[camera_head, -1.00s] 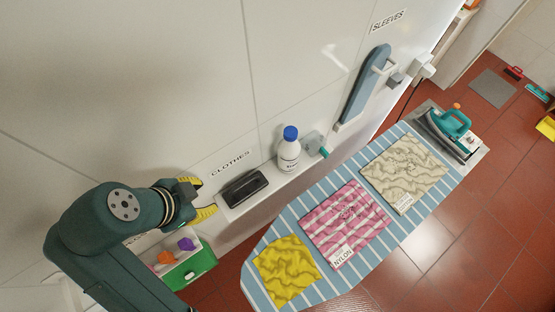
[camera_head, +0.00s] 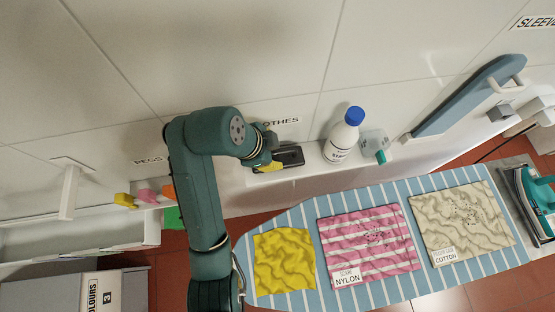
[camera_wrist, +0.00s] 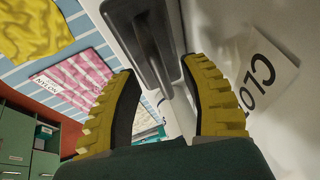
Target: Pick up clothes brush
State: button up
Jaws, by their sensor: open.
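The clothes brush, a dark grey-black block (camera_head: 292,155), lies on the white wall shelf (camera_head: 312,163) under the clothes label. It also shows at the top middle of the wrist view (camera_wrist: 148,32), long side pointing away from me. My gripper (camera_head: 270,159) has yellow ribbed fingers and is at the brush's left end in the head view. In the wrist view my gripper (camera_wrist: 160,72) is open, and the brush's near end appears in the gap between the fingertips. I cannot tell whether either finger touches it. My gripper and arm hide part of the brush's left end in the head view.
A white bottle with a blue cap (camera_head: 343,134) stands on the shelf right of the brush. The striped ironing board (camera_head: 398,193) with yellow, pink and cream cloths lies in front, and the iron (camera_head: 531,190) is at far right. The wall is close behind.

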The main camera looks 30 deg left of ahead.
jog(key=shift+x, duration=0.8)
grip_shut()
jog(key=shift+s+d+r, duration=0.1)
jog(key=shift+d+r, duration=0.05)
jog(key=shift+r, duration=0.4)
notch_tip(320, 180, up, 7)
jog(key=p, duration=0.3)
jog(key=s+d+p, duration=0.1)
jog(key=s+d, duration=1.1)
jog(key=s, duration=0.3)
jog(key=shift+s+f, duration=0.35)
jog(key=shift+f, duration=0.1)
